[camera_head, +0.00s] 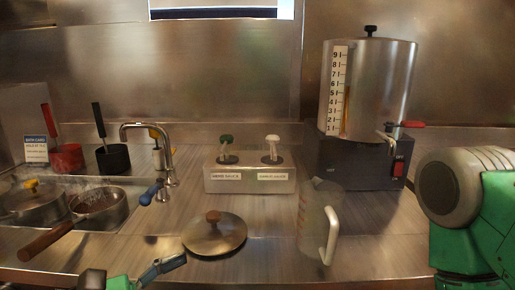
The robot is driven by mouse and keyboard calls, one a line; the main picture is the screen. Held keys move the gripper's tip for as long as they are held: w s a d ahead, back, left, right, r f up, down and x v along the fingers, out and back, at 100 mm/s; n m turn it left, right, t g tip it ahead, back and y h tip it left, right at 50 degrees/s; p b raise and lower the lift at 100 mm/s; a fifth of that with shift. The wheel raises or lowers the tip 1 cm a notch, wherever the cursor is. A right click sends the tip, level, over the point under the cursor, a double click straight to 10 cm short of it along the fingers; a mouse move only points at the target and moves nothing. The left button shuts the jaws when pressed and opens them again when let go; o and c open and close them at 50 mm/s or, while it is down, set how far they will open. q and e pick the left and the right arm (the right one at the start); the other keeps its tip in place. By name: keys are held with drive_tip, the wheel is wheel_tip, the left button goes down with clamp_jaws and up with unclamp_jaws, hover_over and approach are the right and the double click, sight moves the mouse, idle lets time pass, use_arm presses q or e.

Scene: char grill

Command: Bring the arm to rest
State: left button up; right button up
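My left gripper (161,268) shows at the bottom edge, left of centre, as green and dark parts with a grey finger pointing right. It is just below a round metal lid (228,238) with a brown knob, lying on the counter. I cannot tell whether the gripper is open or shut, and most of it is cut off by the frame. My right arm (491,225), green with a grey round joint, is raised at the right edge. Its gripper is out of view.
A clear pitcher (312,222) stands right of the lid. Behind are a two-pump sauce holder (249,180) and a metal urn (385,85) on a dark base. A sink with pans (102,208) and a faucet (167,150) are at left. Bare counter (385,245) lies right of the pitcher.

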use_arm(q)
drive_tip(key=s+d+f+m+g+y, duration=0.1)
drive_tip(key=s+d+f+m+g, duration=0.25)
drive_tip(key=f, duration=0.35)
drive_tip(key=s+d+f+m+g+y, duration=0.1)
drive_tip(key=s+d+f+m+g, duration=0.15)
drive_tip(key=s+f, duration=0.3)
drive_tip(key=s+a+f+m+g+y, duration=0.1)
drive_tip(key=s+a+f+m+y, duration=0.2)
drive_tip(key=f, duration=0.4)
drive_tip(key=s+a+f+m+g+y, duration=0.1)
drive_tip(key=s+f+m+g+y, duration=0.1)
drive_tip(key=s+f+m, duration=0.4)
drive_tip(key=a+f+m+y, duration=0.3)
drive_tip(key=a+m+y, duration=0.1)
drive_tip(key=a, duration=0.6)
drive_tip(key=w+a+f+m+t+y, duration=0.1)
drive_tip(key=a+f+m+y, duration=0.3)
drive_tip(key=a, duration=0.6)
drive_tip(key=shift+w+f+m+y, duration=0.3)
drive_tip(key=shift+m, duration=0.3)
use_arm(e)
drive_tip(key=shift+w+a, duration=0.25)
